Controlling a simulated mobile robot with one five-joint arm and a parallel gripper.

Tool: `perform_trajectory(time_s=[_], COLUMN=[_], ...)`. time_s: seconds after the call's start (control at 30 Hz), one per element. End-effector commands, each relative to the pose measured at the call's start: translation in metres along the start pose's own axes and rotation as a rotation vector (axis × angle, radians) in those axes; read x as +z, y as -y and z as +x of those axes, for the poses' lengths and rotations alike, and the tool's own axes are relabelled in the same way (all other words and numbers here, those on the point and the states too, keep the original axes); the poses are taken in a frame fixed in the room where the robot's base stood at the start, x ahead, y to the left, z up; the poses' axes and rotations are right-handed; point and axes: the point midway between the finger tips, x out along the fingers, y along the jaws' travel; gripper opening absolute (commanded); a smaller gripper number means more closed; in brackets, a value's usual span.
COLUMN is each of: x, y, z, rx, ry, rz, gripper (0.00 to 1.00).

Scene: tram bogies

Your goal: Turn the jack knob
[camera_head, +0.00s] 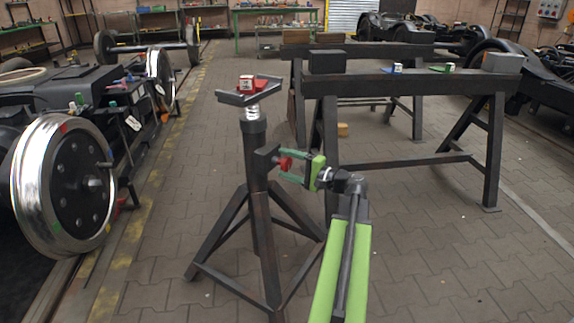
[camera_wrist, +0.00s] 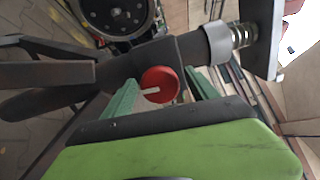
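The fingers look spread, with narrow gaps to the knob; contact is unclear. A small red object (camera_head: 246,84) sits on the jack head.
A black trestle (camera_head: 410,84) stands right behind my arm, with dark and grey blocks and small blue and green items on top. A wheelset with a shiny wheel (camera_head: 64,186) stands at left. Paved floor is free at the front right.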

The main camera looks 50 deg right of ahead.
Motion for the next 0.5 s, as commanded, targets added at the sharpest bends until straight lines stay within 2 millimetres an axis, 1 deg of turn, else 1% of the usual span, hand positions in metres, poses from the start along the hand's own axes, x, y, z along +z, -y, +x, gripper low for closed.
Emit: perform_trajectory(time_s=[0.17,0.27,0.37,0.5], x=[0.000,0.000,0.000,0.000], y=[0.000,0.000,0.000,0.000], z=[-0.001,-0.009,-0.028,-0.067], rx=[0.000,-0.001,-0.001,-0.001], ry=[0.000,-0.002,-0.004,-0.005], rz=[0.001,0.001,0.001,0.001], gripper=[0.68,0.68,0.68,0.68])
